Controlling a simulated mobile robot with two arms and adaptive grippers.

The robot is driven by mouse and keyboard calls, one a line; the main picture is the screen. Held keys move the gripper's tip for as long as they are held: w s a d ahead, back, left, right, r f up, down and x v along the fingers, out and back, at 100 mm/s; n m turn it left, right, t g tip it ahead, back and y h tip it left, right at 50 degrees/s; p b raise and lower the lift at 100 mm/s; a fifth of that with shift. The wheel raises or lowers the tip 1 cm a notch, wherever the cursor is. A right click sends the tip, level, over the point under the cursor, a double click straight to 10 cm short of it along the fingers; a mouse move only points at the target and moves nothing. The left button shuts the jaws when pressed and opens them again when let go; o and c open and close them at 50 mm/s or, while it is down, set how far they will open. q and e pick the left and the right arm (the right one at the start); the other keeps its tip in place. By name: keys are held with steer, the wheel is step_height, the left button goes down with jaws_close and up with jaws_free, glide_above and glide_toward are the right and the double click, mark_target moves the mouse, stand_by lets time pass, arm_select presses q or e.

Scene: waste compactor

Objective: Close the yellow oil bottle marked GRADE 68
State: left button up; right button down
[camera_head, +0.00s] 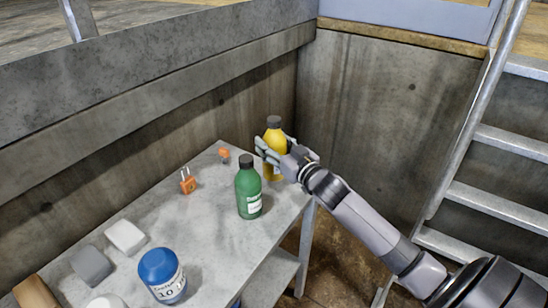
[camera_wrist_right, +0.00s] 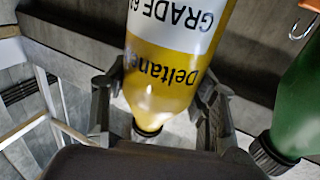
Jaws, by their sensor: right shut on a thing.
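The yellow oil bottle (camera_head: 274,138) stands upright near the far right corner of the grey table (camera_head: 205,225), with a dark cap on top in the head view. My right gripper (camera_head: 276,157) is shut on it from the right, fingers on both sides of its body. In the right wrist view the yellow bottle (camera_wrist_right: 165,75) appears upside down, its "Deltane... GRADE 6..." label facing the camera, between the fingers of my right gripper (camera_wrist_right: 160,105). The neck end shows only a dark edge there; I cannot tell how tightly the cap sits. My left gripper is not in view.
A green bottle (camera_head: 249,190) stands close in front of the yellow one. An orange padlock (camera_head: 187,185), a small orange item (camera_head: 224,155), two blocks (camera_head: 125,236) and a blue container (camera_head: 160,270) are on the table. Concrete walls (camera_head: 385,110) rise behind; metal stairs (camera_head: 500,200) are right.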

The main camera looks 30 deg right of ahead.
step_height(320, 180, down, 3)
steer(key=shift+f, duration=0.6)
steer(key=shift+f+b, duration=0.15)
steer(key=shift+b, duration=0.15)
steer(key=c, duration=0.6)
jaws_free()
steer(key=s, duration=1.2)
steer(key=shift+d, duration=0.1)
